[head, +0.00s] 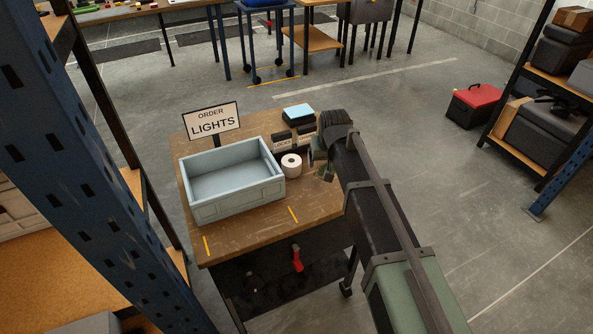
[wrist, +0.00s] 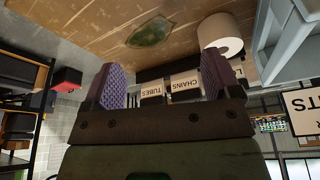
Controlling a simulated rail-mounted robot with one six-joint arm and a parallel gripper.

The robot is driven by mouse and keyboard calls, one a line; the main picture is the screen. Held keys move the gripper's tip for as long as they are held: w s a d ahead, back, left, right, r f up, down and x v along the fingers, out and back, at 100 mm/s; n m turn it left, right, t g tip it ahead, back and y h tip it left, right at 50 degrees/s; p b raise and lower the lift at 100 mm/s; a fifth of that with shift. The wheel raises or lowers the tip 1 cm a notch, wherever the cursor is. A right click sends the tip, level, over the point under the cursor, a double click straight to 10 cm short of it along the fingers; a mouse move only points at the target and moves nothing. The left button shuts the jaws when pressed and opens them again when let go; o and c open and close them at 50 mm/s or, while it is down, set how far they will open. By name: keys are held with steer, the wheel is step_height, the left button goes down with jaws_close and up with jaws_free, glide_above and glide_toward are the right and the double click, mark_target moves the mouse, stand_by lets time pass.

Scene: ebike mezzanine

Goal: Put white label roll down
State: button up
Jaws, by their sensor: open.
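The white label roll (head: 291,165) stands upright on the wooden cart top (head: 245,238), just right of the pale blue crate (head: 238,212). My gripper (head: 318,160) is close to the right of the roll, low over the cart top. In the wrist view, my gripper (wrist: 163,80) has its two ribbed purple-grey fingers wide apart with nothing held between them. The roll (wrist: 220,35) shows there beyond the right finger, which overlaps its lower edge. I cannot tell whether finger and roll touch.
Small black bins labelled "TUBES" (wrist: 152,89) and "CHAINS" (wrist: 186,85) stand beyond the fingers. An "ORDER LIGHTS" sign (head: 211,121) rises behind the crate. A blue rack post (head: 85,170) stands left. The cart's front right top is clear.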

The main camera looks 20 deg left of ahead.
steer(key=n, duration=0.1)
glide_toward(292, 160)
steer(key=shift+s+d+f+t+y, duration=0.1)
steer(key=shift+f+t+y, duration=0.25)
steer(key=shift+f, duration=0.35)
steer(key=shift+d+f+b, duration=0.1)
steer(key=shift+f+b, duration=0.1)
steer(key=shift+b, duration=0.15)
steer(key=b+x, duration=0.4)
steer(key=x, duration=0.1)
steer(key=shift+f+b, duration=0.1)
steer(key=shift+b, duration=0.25)
steer(key=shift+f, duration=0.2)
steer(key=shift+r, duration=0.1)
steer(key=b+x, duration=0.5)
steer(key=shift+a, duration=0.2)
steer(key=shift+r, duration=0.1)
steer(key=c, duration=0.8)
